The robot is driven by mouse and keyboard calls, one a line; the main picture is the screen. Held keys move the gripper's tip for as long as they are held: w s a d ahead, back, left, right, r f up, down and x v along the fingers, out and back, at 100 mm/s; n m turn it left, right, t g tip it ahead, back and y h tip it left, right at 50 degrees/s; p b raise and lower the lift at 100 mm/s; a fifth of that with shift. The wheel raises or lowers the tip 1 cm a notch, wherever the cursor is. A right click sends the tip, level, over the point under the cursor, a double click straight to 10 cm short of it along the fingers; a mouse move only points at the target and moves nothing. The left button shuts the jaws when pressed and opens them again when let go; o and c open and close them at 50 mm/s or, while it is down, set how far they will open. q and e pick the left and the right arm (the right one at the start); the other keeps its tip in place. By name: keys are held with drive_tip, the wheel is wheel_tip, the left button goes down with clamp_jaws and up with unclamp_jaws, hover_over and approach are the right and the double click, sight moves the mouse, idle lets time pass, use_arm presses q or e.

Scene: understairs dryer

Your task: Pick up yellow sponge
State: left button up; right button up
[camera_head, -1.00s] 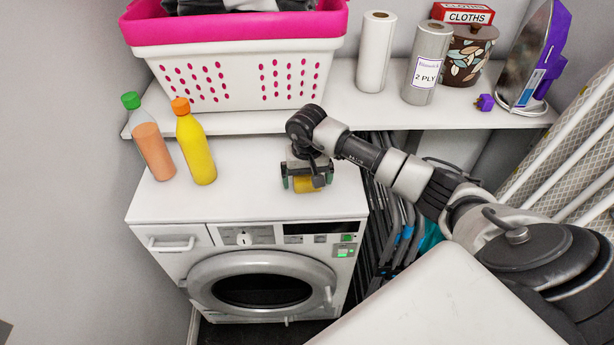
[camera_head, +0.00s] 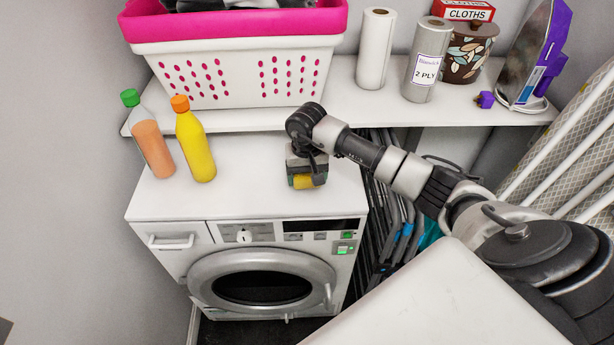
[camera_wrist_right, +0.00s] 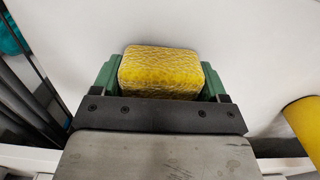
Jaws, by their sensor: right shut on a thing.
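The yellow sponge (camera_head: 304,182) is at the right part of the white machine top. My right gripper (camera_head: 306,181) is over it, pointing down, with its fingers closed against the sponge's two sides. In the right wrist view the sponge (camera_wrist_right: 160,72) shows a rough yellow face between the green fingers of the right gripper (camera_wrist_right: 160,80). The gripper body hides part of the sponge. I cannot tell whether the sponge still touches the top. My left gripper is not in view.
An orange-filled bottle (camera_head: 153,148) and a yellow bottle (camera_head: 196,146) stand left on the machine top (camera_head: 240,190). A shelf (camera_head: 400,118) behind holds a white and pink basket (camera_head: 235,75), paper rolls (camera_head: 427,60) and an iron (camera_head: 530,60). The middle of the machine top is clear.

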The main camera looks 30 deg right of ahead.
drive_tip(key=shift+r, duration=0.4)
wheel_tip(320, 180, up, 3)
drive_tip(key=shift+s+d+f+b, duration=0.1)
drive_tip(key=shift+d+b, duration=0.05)
drive_tip(key=shift+b, duration=0.45)
drive_tip(key=s+d+r+b, duration=0.2)
drive_tip(key=s+r, duration=0.5)
drive_tip(key=s, duration=0.4)
drive_tip(key=shift+d, duration=0.85)
